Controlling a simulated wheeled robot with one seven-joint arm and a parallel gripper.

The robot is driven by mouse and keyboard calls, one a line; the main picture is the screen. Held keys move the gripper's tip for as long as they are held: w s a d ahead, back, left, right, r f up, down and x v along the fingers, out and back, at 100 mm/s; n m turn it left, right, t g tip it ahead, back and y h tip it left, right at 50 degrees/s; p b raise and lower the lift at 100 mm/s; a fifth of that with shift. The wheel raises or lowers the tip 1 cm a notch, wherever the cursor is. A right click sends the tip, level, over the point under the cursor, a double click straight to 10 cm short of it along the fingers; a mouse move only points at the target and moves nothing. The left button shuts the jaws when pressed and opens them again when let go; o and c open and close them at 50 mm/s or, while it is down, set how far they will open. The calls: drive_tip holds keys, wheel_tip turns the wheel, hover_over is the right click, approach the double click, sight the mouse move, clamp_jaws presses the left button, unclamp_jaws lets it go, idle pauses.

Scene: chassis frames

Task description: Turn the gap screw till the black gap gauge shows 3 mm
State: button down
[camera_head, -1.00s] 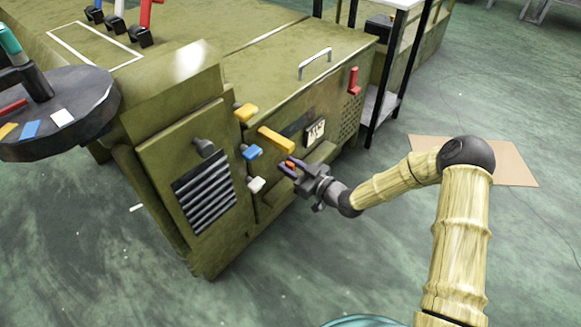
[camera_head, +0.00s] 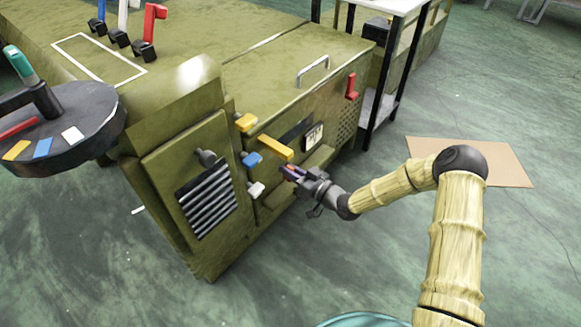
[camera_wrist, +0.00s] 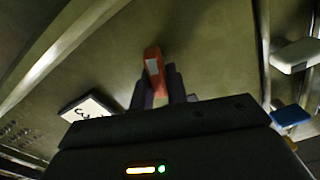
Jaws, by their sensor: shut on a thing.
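The gap screw shows as an orange-red handle with a pale patch (camera_wrist: 152,66) in the wrist view, on the front of the green machine. My gripper (camera_head: 291,172) is shut on it, with a dark finger on either side in the wrist view (camera_wrist: 158,88). In the head view the fingers hide most of the handle. The gap gauge (camera_head: 314,136) is a small dark-edged plate with a white face, above and right of my gripper. It also shows tilted in the wrist view (camera_wrist: 88,108). Its marks are too small and blurred to read surely.
A yellow handle (camera_head: 275,147) sticks out just above my gripper. Blue (camera_head: 252,158) and white (camera_head: 256,189) handles are to its left. A red lever (camera_head: 352,86) is at the upper right. The floor right of the machine is open, with a brown sheet (camera_head: 506,165) lying there.

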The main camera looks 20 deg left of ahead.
drive_tip(key=shift+w+m+p, duration=0.1)
drive_tip(key=shift+m+p, duration=0.45)
drive_tip(key=shift+m, duration=0.65)
drive_tip(key=c, duration=1.4)
unclamp_jaws()
drive_tip(key=shift+f, duration=0.1)
drive_tip(key=shift+d, duration=0.1)
drive_tip(key=p+v, duration=0.6)
drive_tip(key=v, duration=1.1)
drive_tip(key=shift+d, duration=0.1)
